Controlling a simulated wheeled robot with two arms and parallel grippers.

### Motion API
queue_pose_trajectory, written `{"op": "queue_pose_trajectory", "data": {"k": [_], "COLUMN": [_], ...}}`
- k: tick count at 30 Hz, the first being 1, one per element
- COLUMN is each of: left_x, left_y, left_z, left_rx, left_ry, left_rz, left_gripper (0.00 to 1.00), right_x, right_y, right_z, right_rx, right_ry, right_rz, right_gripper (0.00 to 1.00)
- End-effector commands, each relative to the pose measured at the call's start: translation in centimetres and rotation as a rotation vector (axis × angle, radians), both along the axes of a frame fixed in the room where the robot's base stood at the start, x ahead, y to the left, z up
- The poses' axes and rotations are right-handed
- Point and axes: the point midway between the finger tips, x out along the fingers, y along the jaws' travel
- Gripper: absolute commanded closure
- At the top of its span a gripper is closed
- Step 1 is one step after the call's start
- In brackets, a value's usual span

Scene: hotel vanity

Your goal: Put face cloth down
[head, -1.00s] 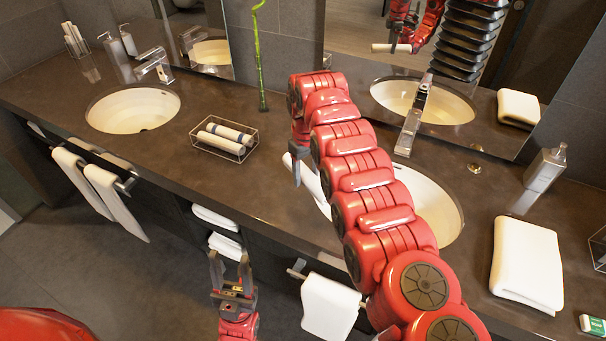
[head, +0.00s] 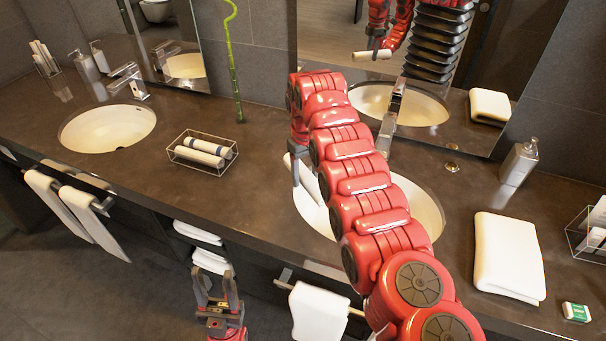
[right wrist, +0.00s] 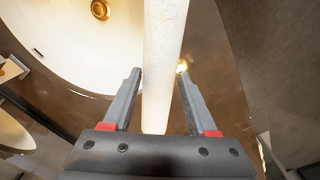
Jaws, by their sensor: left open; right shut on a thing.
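My right gripper (right wrist: 157,105) is shut on a white rolled face cloth (right wrist: 165,50). In the right wrist view the roll runs between the two fingers, over the brown counter next to a white sink. In the head view part of the roll (head: 306,182) shows by the right sink's left rim; my red right arm hides much of this gripper. A wire basket (head: 178,158) with white and blue-banded rolled cloths stands on the counter to the left. My left gripper (head: 215,296) is open and empty, low in front of the counter.
The right sink (head: 428,208) lies partly behind my right arm. A folded towel (head: 508,256), a soap dispenser (head: 519,162), a small green-white box (head: 576,312) and another wire basket (head: 590,245) stand right. Towels hang at the front. Counter between left basket and right sink is clear.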

Motion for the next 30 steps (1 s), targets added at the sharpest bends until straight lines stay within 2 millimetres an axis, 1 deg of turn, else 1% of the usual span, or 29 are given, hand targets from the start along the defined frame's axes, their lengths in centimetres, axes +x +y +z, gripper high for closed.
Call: {"op": "queue_pose_trajectory", "data": {"k": [15,19,30], "left_x": [0.0,0.0,0.0], "left_y": [0.0,0.0,0.0], "left_z": [-0.1,-0.1,-0.1], "left_rx": [0.000,0.000,0.000], "left_ry": [0.000,0.000,0.000], "left_rz": [0.000,0.000,0.000], "left_gripper": [0.50,0.50,0.50], "right_x": [0.5,0.4,0.8], "right_y": [-1.5,-2.0,-2.7], "right_z": [0.7,0.6,0.8], "right_rx": [0.001,-0.001,-0.002], "right_ry": [0.001,0.005,0.000], "right_rz": [-0.047,-0.059,-0.082], "right_gripper": [0.95,0.95,0.95]}}
